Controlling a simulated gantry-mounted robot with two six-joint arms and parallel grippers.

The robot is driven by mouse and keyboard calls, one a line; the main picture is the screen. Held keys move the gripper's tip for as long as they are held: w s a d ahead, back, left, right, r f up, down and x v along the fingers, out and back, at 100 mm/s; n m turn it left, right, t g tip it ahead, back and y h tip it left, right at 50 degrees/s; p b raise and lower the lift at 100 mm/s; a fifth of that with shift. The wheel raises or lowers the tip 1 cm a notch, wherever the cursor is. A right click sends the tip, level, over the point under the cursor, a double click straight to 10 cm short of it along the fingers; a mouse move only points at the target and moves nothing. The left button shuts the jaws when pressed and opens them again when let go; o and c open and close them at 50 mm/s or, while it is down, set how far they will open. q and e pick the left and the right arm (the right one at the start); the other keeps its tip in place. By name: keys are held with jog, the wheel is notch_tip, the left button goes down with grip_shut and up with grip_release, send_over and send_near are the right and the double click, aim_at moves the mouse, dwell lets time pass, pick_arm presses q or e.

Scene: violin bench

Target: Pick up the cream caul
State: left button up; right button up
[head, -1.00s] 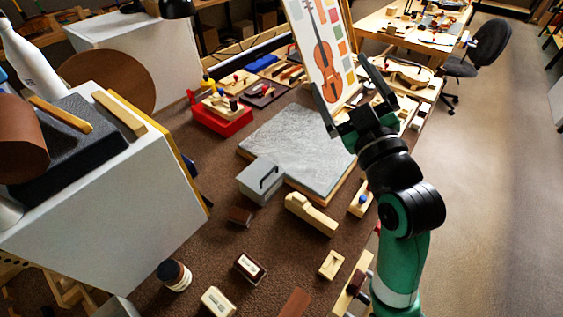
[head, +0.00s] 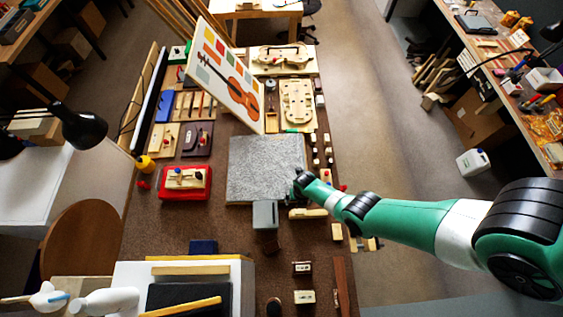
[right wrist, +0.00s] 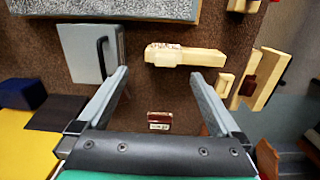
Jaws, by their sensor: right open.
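A small cream block with a marked top (head: 305,297) lies near the front of the brown bench in the head view. A dark red block with a pale label (head: 303,268) lies just behind it; one like it shows between my fingers in the right wrist view (right wrist: 160,121). A longer pale wooden piece (right wrist: 185,56) lies beyond my fingertips and also shows in the head view (head: 308,213). I cannot tell for sure which piece is the caul. My right gripper (right wrist: 158,76) is open and empty above the bench.
A grey handled box (head: 265,214) stands left of the long pale piece, in front of the grey slab (head: 255,170). A white box with a dark top (head: 128,280) stands at front left. Small wooden pieces (right wrist: 262,80) lie along the right edge.

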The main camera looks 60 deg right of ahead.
aim_at(299, 210)
jog(key=f+b, duration=0.4)
jog(key=s+f+b, duration=0.1)
jog(key=f+b, duration=0.7)
jog(key=shift+s+a, duration=0.1)
jog(key=shift+s, duration=0.05)
pick_arm(q)
notch_tip(299, 210, down, 11)
pick_arm(e)
jog(key=shift+r, duration=0.15)
pick_arm(q)
jog(key=shift+w+f, duration=0.1)
pick_arm(e)
jog(key=c, duration=1.1)
notch_tip(299, 210, up, 10)
jog(key=p, duration=1)
jog(key=shift+r, duration=0.1)
pick_arm(q)
notch_tip(299, 210, up, 10)
